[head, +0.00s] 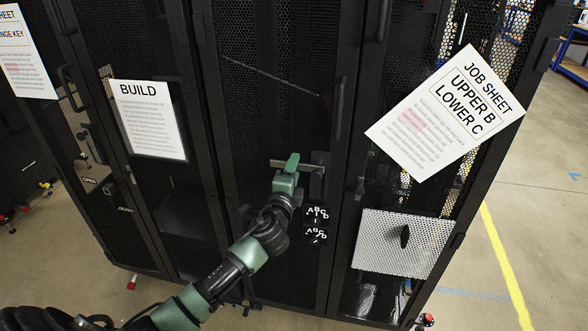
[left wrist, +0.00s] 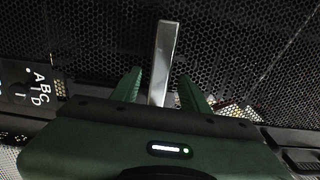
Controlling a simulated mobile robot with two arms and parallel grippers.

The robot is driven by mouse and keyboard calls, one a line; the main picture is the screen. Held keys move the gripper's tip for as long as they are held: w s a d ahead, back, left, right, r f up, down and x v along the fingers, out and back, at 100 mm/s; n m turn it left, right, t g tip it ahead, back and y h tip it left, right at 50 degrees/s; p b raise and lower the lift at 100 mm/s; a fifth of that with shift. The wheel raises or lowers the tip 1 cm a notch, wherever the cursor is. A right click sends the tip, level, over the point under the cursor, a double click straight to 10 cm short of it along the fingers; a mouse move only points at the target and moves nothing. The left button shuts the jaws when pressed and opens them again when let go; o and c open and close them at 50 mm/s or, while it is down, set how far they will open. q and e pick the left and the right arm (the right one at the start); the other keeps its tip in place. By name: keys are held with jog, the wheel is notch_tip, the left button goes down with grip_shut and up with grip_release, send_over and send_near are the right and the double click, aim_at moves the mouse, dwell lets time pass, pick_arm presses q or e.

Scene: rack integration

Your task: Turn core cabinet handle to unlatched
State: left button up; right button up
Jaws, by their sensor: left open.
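The core cabinet is the black middle cabinet with a perforated door (head: 262,110). Its grey metal handle (head: 310,168) sticks out roughly level from the latch at the right edge of the door. In the left wrist view the handle (left wrist: 163,55) is a plain silver bar. My left gripper (head: 289,163) is at the handle, with its green fingers (left wrist: 158,88) open on either side of the bar. I cannot tell whether a finger touches it. Two black dials marked A B C D, an upper one (head: 317,214) and a lower one (head: 315,235), sit below the handle. My right gripper is not in view.
A tilted job sheet (head: 445,112) reading "UPPER B LOWER C" is on the right cabinet, above a white perforated panel (head: 385,255). A BUILD sheet (head: 148,135) and an OPEN label (head: 89,181) are on the left. Open floor (head: 540,220) lies to the right.

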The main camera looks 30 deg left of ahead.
pick_arm(q)
jog(key=b+v, duration=0.1)
jog(key=v, duration=0.6)
dwell(0.3)
